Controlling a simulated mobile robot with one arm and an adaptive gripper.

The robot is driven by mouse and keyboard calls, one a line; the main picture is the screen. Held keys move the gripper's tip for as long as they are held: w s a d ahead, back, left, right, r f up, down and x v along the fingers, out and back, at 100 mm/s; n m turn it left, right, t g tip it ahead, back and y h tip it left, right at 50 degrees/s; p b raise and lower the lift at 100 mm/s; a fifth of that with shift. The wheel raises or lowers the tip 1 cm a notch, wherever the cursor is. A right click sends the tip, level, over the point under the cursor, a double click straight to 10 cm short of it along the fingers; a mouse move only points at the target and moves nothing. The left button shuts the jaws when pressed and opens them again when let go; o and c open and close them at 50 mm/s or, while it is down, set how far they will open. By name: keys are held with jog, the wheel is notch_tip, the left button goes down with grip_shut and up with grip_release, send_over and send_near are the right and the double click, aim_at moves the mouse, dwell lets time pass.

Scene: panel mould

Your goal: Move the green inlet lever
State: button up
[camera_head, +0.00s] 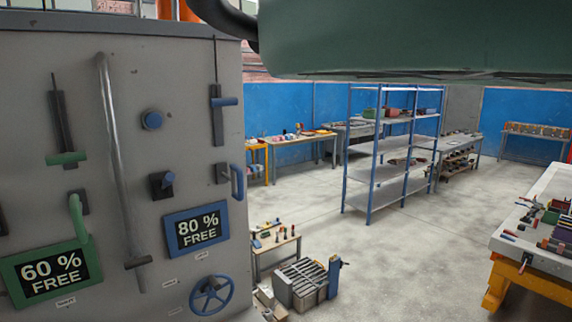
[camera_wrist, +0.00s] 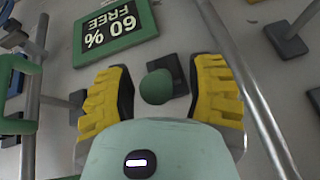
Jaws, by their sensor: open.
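In the wrist view, a green rounded knob (camera_wrist: 157,87) stands in front of a dark base plate (camera_wrist: 180,71) on the grey panel. It looks like the end of the green lever seen nearly end-on; no label for it is readable. My gripper (camera_wrist: 160,80) is open, its yellow-padded fingers on either side of the knob. Gaps show between the knob and both fingers, so it is not gripped. In the head view, neither my gripper nor this knob is clearly seen.
The green-framed "60 % FREE" display (camera_wrist: 111,29) is close above, upside down in the wrist view. A green pull handle (camera_wrist: 15,95) lies left and a long metal rod (camera_wrist: 245,80) right. In the head view, blue-coloured controls (camera_head: 161,183) occupy the panel's right side. Open floor (camera_head: 400,260) lies beyond.

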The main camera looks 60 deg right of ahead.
jog(key=shift+s+d+r, duration=0.1)
jog(key=shift+s+r, duration=0.05)
jog(key=shift+r, duration=0.4)
jog(key=shift+s+d+r, duration=0.1)
jog(key=shift+s+r, duration=0.05)
jog(key=shift+r, duration=0.35)
jog(key=shift+s+r, duration=0.25)
jog(key=shift+s, duration=0.1)
jog(key=v, duration=0.9)
jog(key=shift+a, duration=0.3)
jog(key=shift+s, duration=0.1)
